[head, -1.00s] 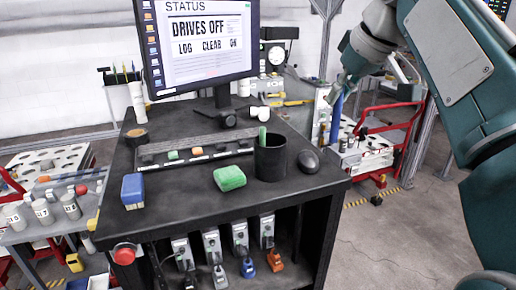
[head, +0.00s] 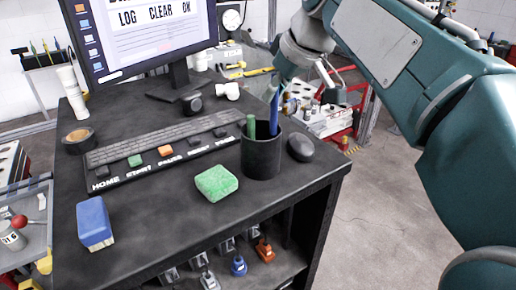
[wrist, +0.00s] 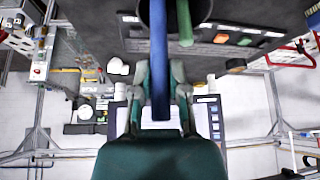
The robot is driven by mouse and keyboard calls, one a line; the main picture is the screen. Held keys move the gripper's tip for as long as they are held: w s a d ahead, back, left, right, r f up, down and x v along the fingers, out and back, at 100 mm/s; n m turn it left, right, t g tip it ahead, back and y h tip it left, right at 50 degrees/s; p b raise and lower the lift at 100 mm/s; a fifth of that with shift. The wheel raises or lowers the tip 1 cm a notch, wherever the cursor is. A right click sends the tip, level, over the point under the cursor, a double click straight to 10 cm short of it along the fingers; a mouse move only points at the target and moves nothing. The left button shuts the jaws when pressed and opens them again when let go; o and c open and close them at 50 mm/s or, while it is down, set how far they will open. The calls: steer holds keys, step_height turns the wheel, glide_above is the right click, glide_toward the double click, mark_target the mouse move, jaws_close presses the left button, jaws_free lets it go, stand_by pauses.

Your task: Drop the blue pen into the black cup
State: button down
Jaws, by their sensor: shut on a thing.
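The black cup (head: 262,158) stands upright near the right part of the black bench top. A green pen (head: 251,126) stands in it. My gripper (head: 281,78) is above the cup and shut on the blue pen (head: 274,112), which hangs nearly upright. The pen's lower end is at the cup's mouth; the near wall hides how far down it reaches. In the wrist view the blue pen (wrist: 159,60) runs between my fingers toward the cup (wrist: 204,8), beside the green pen (wrist: 185,22).
A dark mouse (head: 300,147) lies just right of the cup. A keyboard (head: 140,138) and a monitor (head: 145,40) stand behind. The bench's right edge is close to the cup.

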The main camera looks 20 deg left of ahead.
steer(key=f, duration=0.2)
steer(key=a+f, duration=0.1)
steer(key=f, duration=0.1)
steer(key=shift+f, duration=0.25)
steer(key=c, duration=0.9)
jaws_free()
steer(key=shift+d, duration=0.2)
steer(key=o, duration=0.3)
steer(key=shift+o, duration=0.2)
steer(key=shift+a, duration=0.25)
glide_toward(277, 106)
steer(key=shift+w+a+f, duration=0.1)
steer(key=shift+a+f, duration=0.05)
steer(key=shift+a, duration=0.25)
